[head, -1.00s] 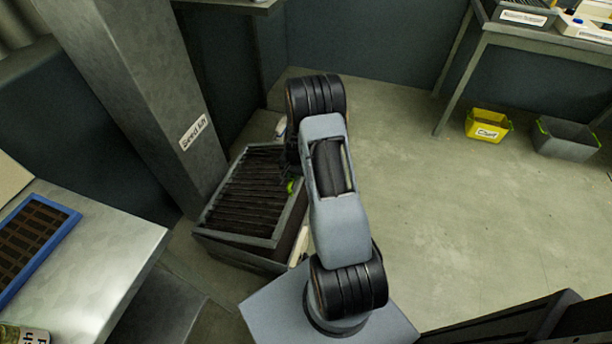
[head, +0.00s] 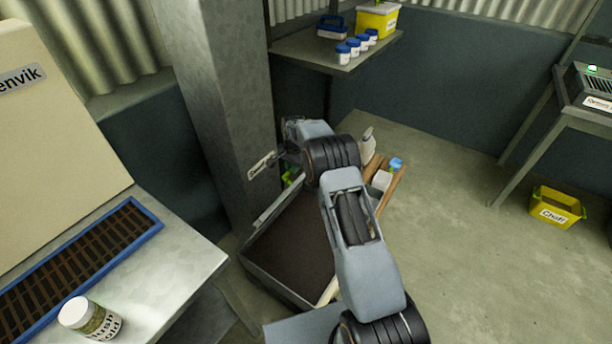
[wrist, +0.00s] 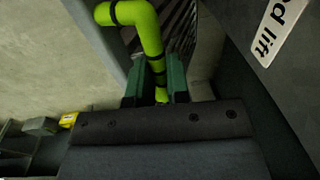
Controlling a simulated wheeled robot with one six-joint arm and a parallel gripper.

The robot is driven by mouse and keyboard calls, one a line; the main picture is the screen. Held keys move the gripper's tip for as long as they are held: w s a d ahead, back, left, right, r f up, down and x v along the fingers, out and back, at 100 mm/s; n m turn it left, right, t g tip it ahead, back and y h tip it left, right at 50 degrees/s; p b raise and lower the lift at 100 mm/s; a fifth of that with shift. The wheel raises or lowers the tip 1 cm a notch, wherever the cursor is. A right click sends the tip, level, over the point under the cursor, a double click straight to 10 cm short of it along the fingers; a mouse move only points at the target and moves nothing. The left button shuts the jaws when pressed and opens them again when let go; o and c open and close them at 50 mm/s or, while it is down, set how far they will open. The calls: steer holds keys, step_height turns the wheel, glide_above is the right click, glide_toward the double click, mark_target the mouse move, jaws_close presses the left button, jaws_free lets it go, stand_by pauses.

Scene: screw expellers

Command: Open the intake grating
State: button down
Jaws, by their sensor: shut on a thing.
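The intake is a low box (head: 270,282) on the floor in the head view, with its dark inside uncovered. The grating stands raised at the box's far left side, seen nearly edge-on there; its bars (wrist: 184,28) show in the wrist view. A yellow-green bent handle with black bands (wrist: 150,35) runs between the green fingers of my gripper (wrist: 157,84), which is shut on it.
A grey column (head: 222,110) with a label stands close beside my gripper. A metal table (head: 165,275) with a blue-framed tray and a jar is at left. A shelf (head: 300,50) holds tubs. Floor at right is clear up to a yellow bin (head: 556,208).

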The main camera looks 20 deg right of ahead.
steer(key=shift+w+a, duration=1.05)
steer(key=shift+a, duration=0.05)
steer(key=shift+f, duration=0.1)
steer(key=c, duration=1.5)
jaws_free()
steer(key=shift+o, duration=0.8)
steer(key=shift+w, duration=0.15)
steer(key=shift+o, duration=1.2)
steer(key=shift+d+r, duration=0.1)
steer(key=shift+r, duration=0.1)
steer(key=shift+r, duration=0.1)
step_height(320, 180, up, 14)
steer(key=p, duration=0.1)
steer(key=shift+s+d+f+p, duration=0.25)
steer(key=shift+s+p, duration=0.1)
